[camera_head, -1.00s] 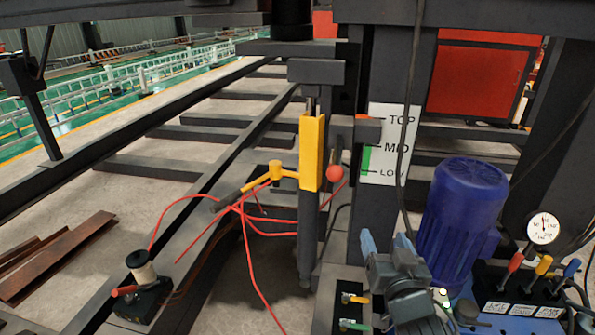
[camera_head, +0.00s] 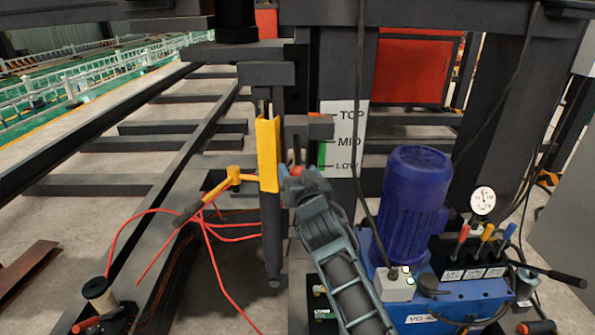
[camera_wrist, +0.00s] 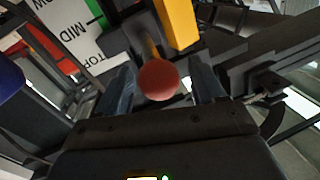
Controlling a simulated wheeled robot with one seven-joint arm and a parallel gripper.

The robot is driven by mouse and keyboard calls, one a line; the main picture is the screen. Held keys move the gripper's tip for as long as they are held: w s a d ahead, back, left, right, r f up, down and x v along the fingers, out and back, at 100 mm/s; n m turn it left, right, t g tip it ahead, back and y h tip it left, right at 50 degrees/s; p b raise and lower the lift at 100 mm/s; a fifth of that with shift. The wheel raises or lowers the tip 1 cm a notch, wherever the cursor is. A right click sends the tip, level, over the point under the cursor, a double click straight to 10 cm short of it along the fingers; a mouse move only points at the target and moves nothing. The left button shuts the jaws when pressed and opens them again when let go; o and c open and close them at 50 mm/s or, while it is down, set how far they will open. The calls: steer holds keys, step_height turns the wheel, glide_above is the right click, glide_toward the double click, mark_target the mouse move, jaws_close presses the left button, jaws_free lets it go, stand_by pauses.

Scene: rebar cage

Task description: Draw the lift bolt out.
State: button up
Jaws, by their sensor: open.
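The lift bolt shows a red ball knob (camera_wrist: 158,80) on a thin stem, with the stem running toward a dark bracket beside the yellow channel (camera_wrist: 180,22). In the wrist view my gripper (camera_wrist: 160,88) is open, with one finger on each side of the red knob. In the head view my gripper (camera_head: 290,172) is at the knob (camera_head: 297,171), which it partly covers, just right of the yellow channel (camera_head: 268,155). Whether the fingers touch the knob cannot be told.
A TOP/MID/LOW scale plate (camera_head: 343,140) stands right of the bracket. A blue motor (camera_head: 412,205) and a pump unit with coloured levers (camera_head: 470,255) stand at right. A yellow handle (camera_head: 215,188) and loose red cables (camera_head: 205,245) lie at left.

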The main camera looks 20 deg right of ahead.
steer(key=shift+w, duration=0.25)
